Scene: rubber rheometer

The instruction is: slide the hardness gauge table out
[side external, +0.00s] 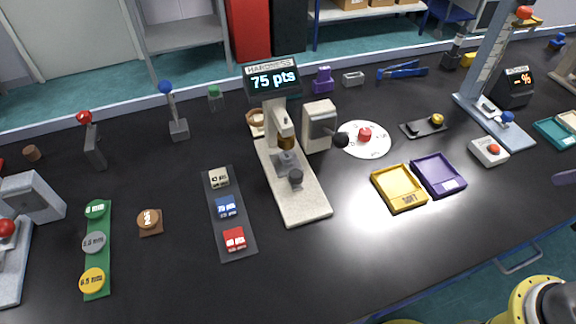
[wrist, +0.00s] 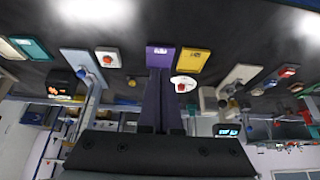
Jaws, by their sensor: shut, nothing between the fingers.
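The hardness gauge (side external: 295,205) stands mid-bench in the side view, with a pale speckled base and a lit display (side external: 274,79) reading 75 pts. Its small grey table (side external: 288,161) sits under the brass-coloured head, with a dark knob (side external: 296,178) in front. The gauge also shows, upside down, right of centre in the wrist view (wrist: 240,74); its table is too small to make out there. My gripper (wrist: 160,75) shows as purple fingers, shut and empty, away from the gauge. Only what seems a fingertip shows at the side view's right edge (side external: 566,177).
A yellow tray (side external: 400,208) and purple tray (side external: 461,185) lie right of the gauge. A dark strip with three labelled blocks (side external: 243,248) lies on its left. A white disc with a red knob (side external: 362,153) is behind right. Bench in front of the gauge is clear.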

